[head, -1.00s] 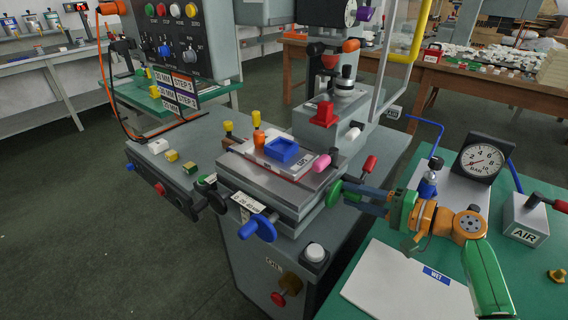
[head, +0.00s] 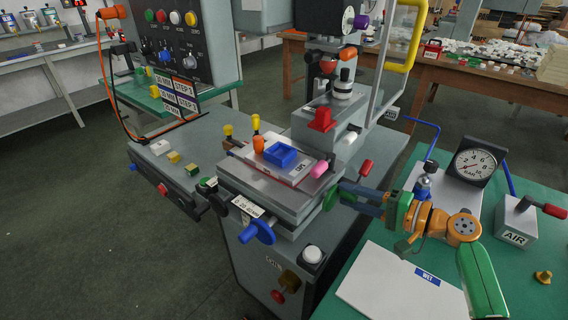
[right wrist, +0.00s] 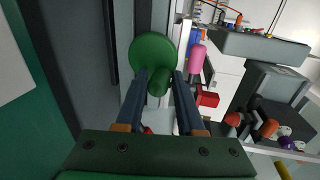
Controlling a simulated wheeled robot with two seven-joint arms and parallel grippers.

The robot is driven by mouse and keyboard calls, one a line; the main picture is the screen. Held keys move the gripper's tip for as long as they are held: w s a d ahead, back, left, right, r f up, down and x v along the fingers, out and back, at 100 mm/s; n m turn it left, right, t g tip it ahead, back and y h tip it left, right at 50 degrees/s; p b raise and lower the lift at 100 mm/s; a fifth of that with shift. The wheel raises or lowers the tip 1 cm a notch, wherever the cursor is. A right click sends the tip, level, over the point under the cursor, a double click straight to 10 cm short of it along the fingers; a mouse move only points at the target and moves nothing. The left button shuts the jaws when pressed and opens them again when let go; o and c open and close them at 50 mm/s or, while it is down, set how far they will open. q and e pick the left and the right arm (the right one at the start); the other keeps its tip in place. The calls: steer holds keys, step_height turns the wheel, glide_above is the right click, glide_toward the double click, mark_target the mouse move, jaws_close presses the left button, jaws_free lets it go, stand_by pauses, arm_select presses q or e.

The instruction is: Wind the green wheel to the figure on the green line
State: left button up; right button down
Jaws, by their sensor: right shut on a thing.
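The green wheel (head: 330,197) is on the right side of the pad printer's table block (head: 275,190). My right gripper (head: 345,191) reaches it from the right. In the right wrist view, the green wheel (right wrist: 153,50) faces my right gripper (right wrist: 160,82), whose two fingers are shut on its protruding green handle (right wrist: 158,81). Step signs (head: 172,90) hang under the control box; their figures are small, and I cannot tell which line is the green one. A white scale label (head: 247,206) is on the front of the block, too small to read surely. My left gripper is out of view.
A blue wheel (head: 259,232) is at the block's front, and a pink knob (head: 319,169) and red-tipped lever (head: 366,167) are near the green wheel. A gauge (head: 476,163), AIR box (head: 517,218) and white WET sheet (head: 400,290) are on the green bench at right.

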mark_target(328, 207)
steer(key=shift+s+a+r, duration=0.1)
steer(key=shift+s+a, duration=0.05)
steer(key=shift+s, duration=0.05)
steer(key=shift+s+a+r+p, duration=0.25)
steer(key=shift+s+p, duration=0.15)
steer(key=shift+p, duration=0.4)
steer(key=shift+s+a+f, duration=0.15)
steer(key=shift+s, duration=0.05)
steer(key=shift+s, duration=0.1)
steer(key=shift+s+a+f, duration=0.3)
steer(key=shift+s, duration=0.15)
steer(key=shift+f, duration=0.35)
steer(key=shift+s+a+f, duration=0.2)
steer(key=shift+s+f, duration=0.1)
steer(key=shift+f, duration=0.05)
